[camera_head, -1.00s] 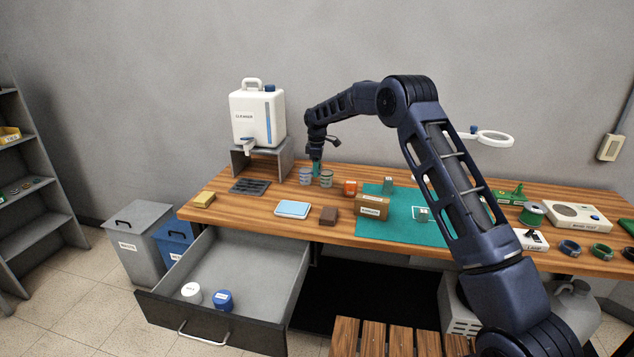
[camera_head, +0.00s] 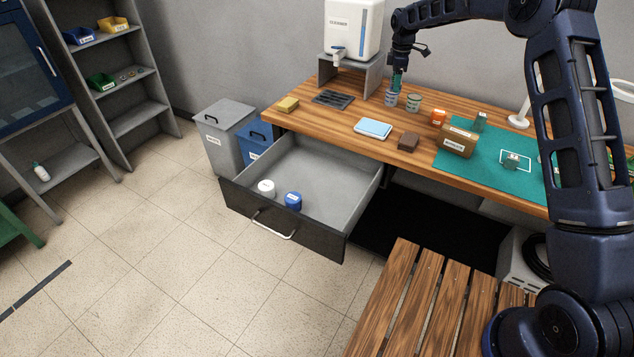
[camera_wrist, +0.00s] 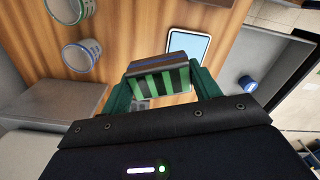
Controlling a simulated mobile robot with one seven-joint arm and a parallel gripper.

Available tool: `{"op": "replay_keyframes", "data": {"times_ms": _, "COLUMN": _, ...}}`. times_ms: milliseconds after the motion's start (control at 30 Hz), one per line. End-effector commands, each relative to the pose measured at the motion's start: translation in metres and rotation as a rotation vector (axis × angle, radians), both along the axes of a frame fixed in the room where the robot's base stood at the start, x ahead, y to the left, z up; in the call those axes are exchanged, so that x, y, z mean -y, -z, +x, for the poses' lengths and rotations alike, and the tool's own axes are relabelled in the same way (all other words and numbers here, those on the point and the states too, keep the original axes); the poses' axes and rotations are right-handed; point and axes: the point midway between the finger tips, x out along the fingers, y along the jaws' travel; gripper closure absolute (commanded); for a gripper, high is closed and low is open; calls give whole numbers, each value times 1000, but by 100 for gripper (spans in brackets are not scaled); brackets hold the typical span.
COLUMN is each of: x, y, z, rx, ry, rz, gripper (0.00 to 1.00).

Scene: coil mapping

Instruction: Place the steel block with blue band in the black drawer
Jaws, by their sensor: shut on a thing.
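My gripper (camera_head: 397,84) is over the back left of the wooden table, close to two tins. In the wrist view its green fingers (camera_wrist: 163,88) are shut on the steel block with blue band (camera_wrist: 158,66), greyish with a thin blue stripe. Green and black stripes cover its near side. In the head view the block is hidden or too small to make out. The black drawer (camera_head: 290,232) is pulled open at the left front of the table. A white-topped jar (camera_head: 266,188) and a blue jar (camera_head: 293,201) stand inside it.
A blue-banded tin (camera_wrist: 82,56) and another tin (camera_head: 413,102) stand near my gripper. The drawer's back half is clear.

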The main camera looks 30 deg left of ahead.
Motion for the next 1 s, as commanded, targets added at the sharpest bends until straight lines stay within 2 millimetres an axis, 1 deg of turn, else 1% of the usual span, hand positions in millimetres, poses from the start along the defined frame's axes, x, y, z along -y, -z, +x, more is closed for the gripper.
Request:
{"op": "replay_keyframes", "data": {"times_ms": 33, "x": -9, "y": 8, "z": -21, "rx": -1, "ry": -67, "rz": -1, "gripper": 82}}
{"op": "replay_keyframes", "data": {"times_ms": 167, "x": -23, "y": 30, "z": -67, "rx": -1, "ry": -238, "rz": -4, "gripper": 82}}
{"op": "replay_keyframes", "data": {"times_ms": 200, "x": -27, "y": 36, "z": -81, "rx": -1, "ry": -291, "rz": -4, "gripper": 82}}
{"op": "replay_keyframes", "data": {"times_ms": 267, "x": -32, "y": 47, "z": -103, "rx": -1, "ry": -369, "rz": -6, "gripper": 82}}
{"op": "replay_keyframes", "data": {"times_ms": 300, "x": -35, "y": 53, "z": -119, "rx": -2, "ry": -423, "rz": -6, "gripper": 82}}
{"op": "replay_keyframes", "data": {"times_ms": 333, "x": -37, "y": 57, "z": -130, "rx": -1, "ry": -463, "rz": -5, "gripper": 82}}
{"op": "replay_keyframes", "data": {"times_ms": 467, "x": -42, "y": 76, "z": -179, "rx": -1, "ry": -635, "rz": -5, "gripper": 82}}
{"op": "replay_keyframes", "data": {"times_ms": 500, "x": -43, "y": 82, "z": -195, "rx": -2, "ry": -688, "rz": -4, "gripper": 82}}
{"op": "replay_keyframes", "data": {"times_ms": 700, "x": -41, "y": 106, "z": -268, "rx": -3, "ry": -943, "rz": -2, "gripper": 82}}
{"op": "replay_keyframes", "data": {"times_ms": 833, "x": -36, "y": 118, "z": -305, "rx": -4, "ry": -1075, "rz": 3, "gripper": 82}}
{"op": "replay_keyframes", "data": {"times_ms": 900, "x": -34, "y": 123, "z": -319, "rx": -4, "ry": -1125, "rz": 4, "gripper": 82}}
{"op": "replay_keyframes", "data": {"times_ms": 1000, "x": -31, "y": 126, "z": -333, "rx": -4, "ry": -1177, "rz": 6, "gripper": 82}}
